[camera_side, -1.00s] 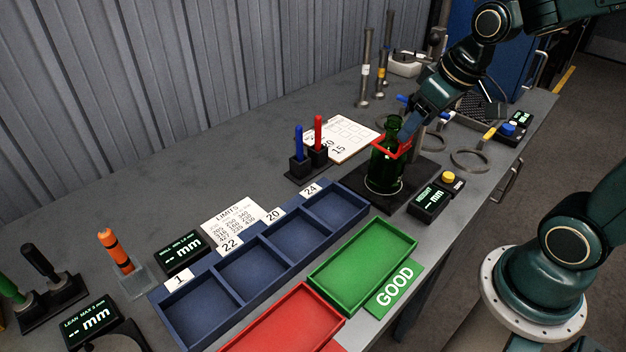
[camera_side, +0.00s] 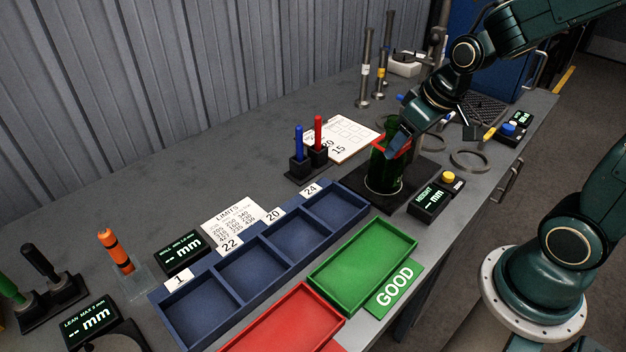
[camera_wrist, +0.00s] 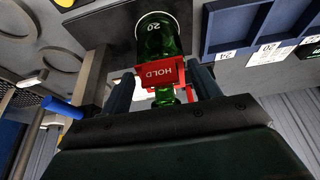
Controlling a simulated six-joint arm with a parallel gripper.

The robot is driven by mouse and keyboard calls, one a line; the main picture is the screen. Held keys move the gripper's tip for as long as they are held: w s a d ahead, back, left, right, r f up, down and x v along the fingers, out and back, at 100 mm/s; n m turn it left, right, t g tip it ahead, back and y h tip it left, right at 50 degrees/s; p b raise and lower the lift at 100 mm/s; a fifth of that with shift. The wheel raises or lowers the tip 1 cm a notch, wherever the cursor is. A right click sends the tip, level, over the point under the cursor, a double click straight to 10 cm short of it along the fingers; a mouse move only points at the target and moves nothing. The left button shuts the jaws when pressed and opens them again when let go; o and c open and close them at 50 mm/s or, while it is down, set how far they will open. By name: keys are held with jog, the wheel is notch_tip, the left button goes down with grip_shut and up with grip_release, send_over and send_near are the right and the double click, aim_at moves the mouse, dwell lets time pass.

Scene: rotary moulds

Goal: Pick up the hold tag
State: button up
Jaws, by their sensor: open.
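The red hold tag (camera_wrist: 160,75), lettered HOLD, hangs around the neck of a green glass bottle (camera_wrist: 162,38) marked 20. In the side view the tag (camera_side: 404,148) shows only in part behind my gripper, and the bottle (camera_side: 383,178) stands upright on a dark plate. My gripper (camera_wrist: 161,74) is open, with one finger on each side of the tag in the wrist view. I cannot tell whether the fingers touch it. In the side view my gripper (camera_side: 398,140) is at the bottle's neck, which it mostly hides.
A height display (camera_side: 430,199) with a yellow button stands right of the bottle. Blue and red markers (camera_side: 318,133) stand in holders to its left. In front lie a blue divided tray (camera_side: 245,240), a green tray (camera_side: 362,262) and a red tray (camera_side: 290,325). Metal rings (camera_side: 469,160) lie to the right.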

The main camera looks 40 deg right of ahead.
dwell(0.3)
jog(key=c, duration=0.6)
jog(key=shift+c, duration=0.2)
jog(key=shift+r, duration=0.1)
notch_tip(320, 180, up, 20)
dwell(0.5)
dwell(0.6)
